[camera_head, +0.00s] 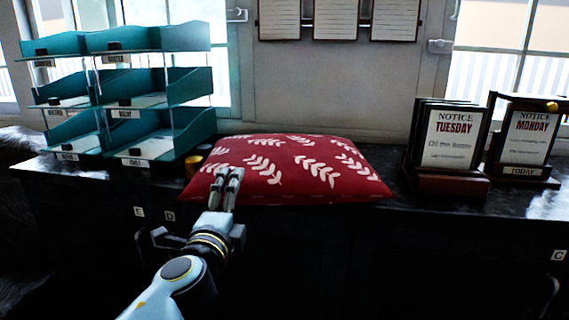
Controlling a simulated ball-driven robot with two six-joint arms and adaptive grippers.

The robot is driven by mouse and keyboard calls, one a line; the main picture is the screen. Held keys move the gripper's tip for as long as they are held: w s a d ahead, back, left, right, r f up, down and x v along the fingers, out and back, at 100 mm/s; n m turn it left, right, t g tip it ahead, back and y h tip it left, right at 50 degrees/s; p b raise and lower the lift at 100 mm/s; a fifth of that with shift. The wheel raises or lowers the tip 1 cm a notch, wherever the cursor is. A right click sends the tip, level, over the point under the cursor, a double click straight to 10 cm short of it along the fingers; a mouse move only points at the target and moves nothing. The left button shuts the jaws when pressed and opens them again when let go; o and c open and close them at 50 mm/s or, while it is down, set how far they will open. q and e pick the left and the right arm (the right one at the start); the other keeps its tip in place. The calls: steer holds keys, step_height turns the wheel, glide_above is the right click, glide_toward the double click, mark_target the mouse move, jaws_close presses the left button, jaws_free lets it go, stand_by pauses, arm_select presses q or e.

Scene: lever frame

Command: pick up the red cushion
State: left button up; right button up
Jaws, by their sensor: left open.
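The red cushion (318,169) with a white leaf pattern lies flat on the dark cabinet top, in the middle of the head view. My left gripper (228,176) is at the cushion's front left part, with its fingers pointing up and away from me in the picture. The fingers overlap the cushion's left front edge in the view; I cannot tell whether they touch it. The gripper is open, with a narrow gap between the fingers and nothing seen between them. My right gripper is not in view.
Teal letter trays (125,95) stand on the left of the dark cabinet top (130,177). Notice stands for Tuesday (452,138) and Monday (526,138) are on the right. A wall with framed sheets is behind.

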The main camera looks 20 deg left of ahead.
mark_target(238, 195)
arm_select(q)
steer(key=x, duration=0.3)
steer(key=shift+w+f, duration=0.1)
steer(key=shift+w, duration=0.15)
steer(key=shift+w+a+p, duration=0.15)
steer(key=shift+w+p, duration=0.15)
steer(key=shift+w, duration=0.05)
steer(key=x, duration=0.4)
steer(key=shift+w+a, duration=0.1)
steer(key=shift+w, duration=0.1)
steer(key=shift+s, duration=0.1)
steer(key=shift+c, duration=0.4)
steer(key=c, duration=1.4)
